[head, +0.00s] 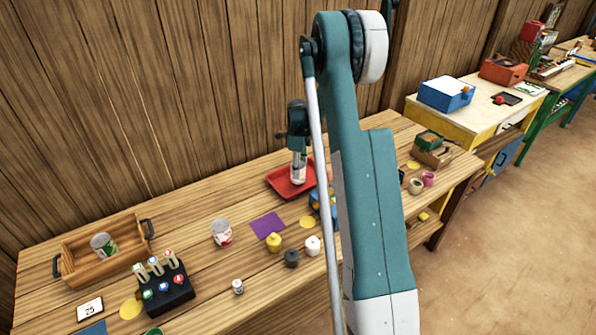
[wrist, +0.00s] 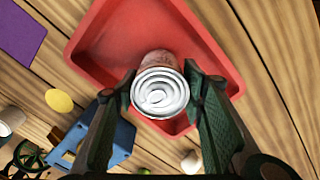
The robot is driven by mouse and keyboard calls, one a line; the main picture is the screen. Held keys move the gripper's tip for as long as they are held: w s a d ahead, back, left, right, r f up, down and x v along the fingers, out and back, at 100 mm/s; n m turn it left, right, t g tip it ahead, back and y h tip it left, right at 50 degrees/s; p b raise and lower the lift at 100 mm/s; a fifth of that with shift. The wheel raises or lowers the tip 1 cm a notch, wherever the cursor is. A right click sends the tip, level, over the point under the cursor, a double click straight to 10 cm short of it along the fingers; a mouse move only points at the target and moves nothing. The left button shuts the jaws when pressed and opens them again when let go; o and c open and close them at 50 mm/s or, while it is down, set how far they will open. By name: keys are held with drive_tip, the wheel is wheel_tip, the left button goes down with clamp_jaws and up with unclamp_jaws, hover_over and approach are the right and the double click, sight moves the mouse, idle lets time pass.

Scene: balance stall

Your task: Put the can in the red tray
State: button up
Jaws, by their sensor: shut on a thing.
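The red tray (head: 277,182) lies on the wooden table, partly hidden behind my arm. My gripper (head: 298,160) points down over it and is shut on a can (head: 298,174). In the wrist view the can (wrist: 160,92) shows its ridged silver top between the two fingers of my gripper (wrist: 159,84), with the red tray (wrist: 95,38) below and around it. The can appears upright; I cannot tell whether its base touches the tray floor.
Another can (head: 222,233) stands on the table, and one more (head: 103,245) is in a wooden crate (head: 75,268). A purple mat (head: 267,225), small pots (head: 313,246) and a blue object (wrist: 122,137) lie near the tray. A black rack (head: 165,285) is at front left.

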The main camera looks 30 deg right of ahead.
drive_tip(key=shift+f, duration=0.35)
drive_tip(key=shift+f, duration=0.1)
drive_tip(key=o, duration=1)
drive_tip(key=shift+o, duration=0.2)
wheel_tip(320, 180, up, 12)
drive_tip(key=shift+r, duration=0.15)
idle(0.6)
